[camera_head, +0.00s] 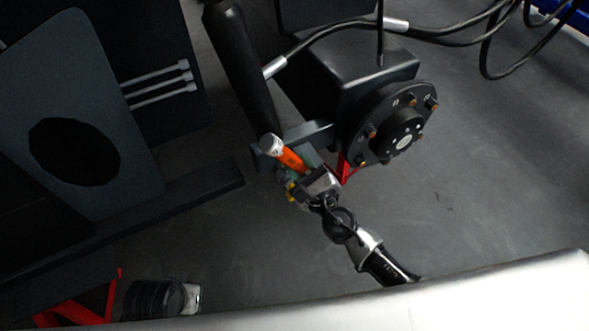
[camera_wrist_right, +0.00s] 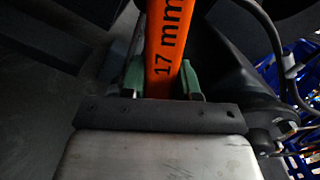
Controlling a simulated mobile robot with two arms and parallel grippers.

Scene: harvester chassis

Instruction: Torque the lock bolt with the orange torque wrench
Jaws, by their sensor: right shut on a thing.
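The orange torque wrench (camera_head: 289,157) is in my right gripper (camera_head: 312,180), with its silver end (camera_head: 270,145) up and to the left beside a dark bracket. In the right wrist view the orange handle (camera_wrist_right: 168,50), marked "17 mm", stands between the green finger pads of the right gripper (camera_wrist_right: 163,82), which is shut on it. A black round hub (camera_head: 400,135) with several copper-coloured bolts is right of the wrench. Which bolt is the lock bolt I cannot tell; the spot at the wrench's far end is partly hidden. My left gripper is not in view.
A dark housing (camera_head: 352,70) with black hoses sits behind the hub. A thick black cylinder (camera_head: 240,70) stands just above the wrench. Dark plates with a round hole (camera_head: 75,150) fill the left. A red stand (camera_head: 85,305) is at lower left. Grey floor is free at right.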

